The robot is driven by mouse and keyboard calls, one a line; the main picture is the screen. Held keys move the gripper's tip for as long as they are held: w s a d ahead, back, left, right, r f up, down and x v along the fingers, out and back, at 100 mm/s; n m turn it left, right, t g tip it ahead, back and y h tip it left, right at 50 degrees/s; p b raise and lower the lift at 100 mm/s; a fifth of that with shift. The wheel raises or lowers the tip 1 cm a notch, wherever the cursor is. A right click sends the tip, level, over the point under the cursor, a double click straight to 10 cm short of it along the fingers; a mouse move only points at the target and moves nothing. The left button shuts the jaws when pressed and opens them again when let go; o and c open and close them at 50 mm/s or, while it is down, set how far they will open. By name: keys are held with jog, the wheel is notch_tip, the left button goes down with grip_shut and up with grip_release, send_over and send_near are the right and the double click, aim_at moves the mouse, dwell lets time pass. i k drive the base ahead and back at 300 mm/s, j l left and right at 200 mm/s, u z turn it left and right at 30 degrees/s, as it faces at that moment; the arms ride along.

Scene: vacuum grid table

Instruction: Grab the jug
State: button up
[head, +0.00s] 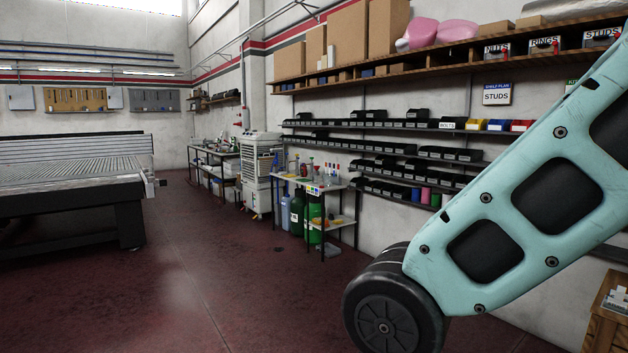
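I cannot make out for certain which thing is the jug. Two pink rounded objects, one with a spout-like end (418,34) and one beside it (457,30), lie on the high wooden shelf at the upper right. Large green containers (314,222) stand under a small table at the middle, partly hidden by its legs. Small bottles stand on that table, too small to tell apart. My teal arm crosses the right side of the head view. My gripper is out of view.
A large slatted grid table (70,170) stands at the left. A white wheeled cabinet (261,170) stands beside the small table (338,187). Black bin shelves line the right wall. A wooden piece of furniture (606,330) is at the lower right. The red floor (190,270) between is clear.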

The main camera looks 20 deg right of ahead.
aim_at(327, 178)
jog(key=i+z, duration=0.25)
jog(key=i+l+z, duration=0.1)
jog(key=z, duration=0.2)
jog(key=i, duration=1.8)
jog(key=i+j, duration=0.1)
jog(key=i, duration=3.55)
jog(key=i+z, duration=0.1)
jog(key=i, duration=1.75)
jog(key=j, duration=0.1)
